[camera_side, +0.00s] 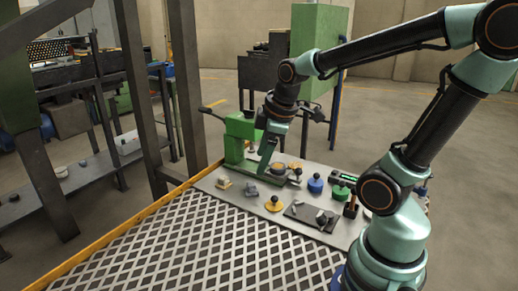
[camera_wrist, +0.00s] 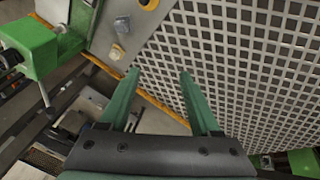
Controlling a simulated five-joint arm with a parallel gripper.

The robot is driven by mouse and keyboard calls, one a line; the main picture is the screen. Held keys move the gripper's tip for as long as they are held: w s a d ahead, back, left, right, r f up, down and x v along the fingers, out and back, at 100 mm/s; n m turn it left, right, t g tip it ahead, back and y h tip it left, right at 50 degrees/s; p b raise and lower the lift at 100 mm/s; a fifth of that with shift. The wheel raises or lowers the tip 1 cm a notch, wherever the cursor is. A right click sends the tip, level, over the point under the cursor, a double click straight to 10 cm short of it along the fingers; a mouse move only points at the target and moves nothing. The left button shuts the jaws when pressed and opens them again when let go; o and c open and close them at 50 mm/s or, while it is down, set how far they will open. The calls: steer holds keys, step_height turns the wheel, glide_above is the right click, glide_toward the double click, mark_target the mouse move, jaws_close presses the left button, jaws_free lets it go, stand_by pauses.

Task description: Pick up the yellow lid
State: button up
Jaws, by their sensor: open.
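The yellow lid (camera_side: 274,204) is a round disc with a dark knob. It lies on the grey work plate near the edge of the grating. In the wrist view, the yellow lid (camera_wrist: 148,4) shows only partly, cut off by the top edge. My gripper (camera_side: 266,157) hangs above the far part of the work plate, beside the green press, apart from the lid. In the wrist view, my gripper's fingers (camera_wrist: 159,72) stand apart with nothing between them.
A green press (camera_side: 238,130) stands at the plate's far left. A beige block (camera_side: 223,184) and a grey block (camera_side: 251,190) lie left of the lid. A blue lid (camera_side: 315,185) and a dark plate (camera_side: 300,212) are to its right. The grating (camera_side: 190,245) is clear.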

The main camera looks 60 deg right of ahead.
steer(key=s+d+f+n+g, duration=0.1)
steer(key=d+f+n+g, duration=0.1)
steer(key=d+f+n, duration=0.6)
glide_above(275, 197)
steer(key=s, duration=0.2)
steer(key=shift+n, duration=0.3)
steer(key=f, duration=0.5)
steer(key=shift+w+d+f, duration=0.1)
steer(key=shift+w+f, duration=0.1)
steer(key=shift+f, duration=0.05)
steer(key=shift+w+f, duration=0.25)
steer(key=shift+f, duration=0.6)
steer(key=shift+w+f, duration=0.3)
steer(key=shift+f, duration=0.55)
steer(key=shift+w+f, duration=0.25)
steer(key=shift+f, duration=0.6)
jaws_close()
